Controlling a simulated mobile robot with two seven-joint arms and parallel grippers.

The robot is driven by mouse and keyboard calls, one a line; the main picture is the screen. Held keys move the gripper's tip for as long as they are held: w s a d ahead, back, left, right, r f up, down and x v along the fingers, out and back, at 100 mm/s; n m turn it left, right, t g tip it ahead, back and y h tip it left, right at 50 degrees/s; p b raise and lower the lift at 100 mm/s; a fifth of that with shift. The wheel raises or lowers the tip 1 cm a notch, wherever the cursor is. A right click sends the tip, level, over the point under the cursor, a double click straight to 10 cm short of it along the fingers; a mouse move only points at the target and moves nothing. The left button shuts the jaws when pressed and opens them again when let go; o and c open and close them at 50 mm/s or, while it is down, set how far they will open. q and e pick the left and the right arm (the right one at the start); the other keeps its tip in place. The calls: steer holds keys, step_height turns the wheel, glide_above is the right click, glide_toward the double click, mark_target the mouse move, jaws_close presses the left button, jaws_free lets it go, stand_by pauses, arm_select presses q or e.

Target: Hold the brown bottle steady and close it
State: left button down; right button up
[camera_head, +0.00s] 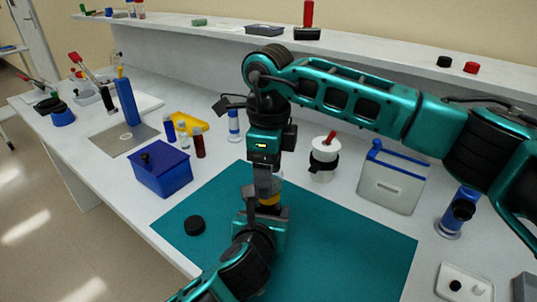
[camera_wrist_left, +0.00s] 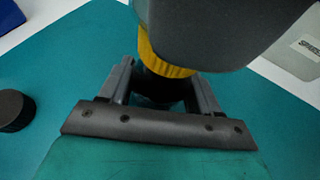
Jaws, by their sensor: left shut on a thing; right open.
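The brown bottle, very dark here, stands on the teal mat (camera_head: 335,235). In the left wrist view the bottle (camera_wrist_left: 160,88) shows between the fingers of my left gripper (camera_wrist_left: 163,80), which is shut on it. A ribbed yellow cap (camera_head: 270,200) is at the bottle's top; it also shows in the left wrist view (camera_wrist_left: 172,69). My right gripper (camera_head: 266,186) points down from above, open, with its grey fingers at the cap. They hide much of the cap, so I cannot tell whether they touch it or how it is seated.
A black round lid (camera_head: 194,225) lies on the mat to the left. A blue box (camera_head: 161,172) stands beyond the mat's left edge. A white jar (camera_head: 323,160) and a grey-white container with a blue handle (camera_head: 392,180) stand behind. The mat's front right is clear.

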steer(key=shift+f, duration=1.7)
steer(key=shift+c, duration=0.5)
steer(key=c, duration=0.8)
steer(key=o, duration=1.3)
steer(key=shift+c, duration=0.2)
step_height(320, 180, up, 12)
steer(key=shift+r, duration=0.1)
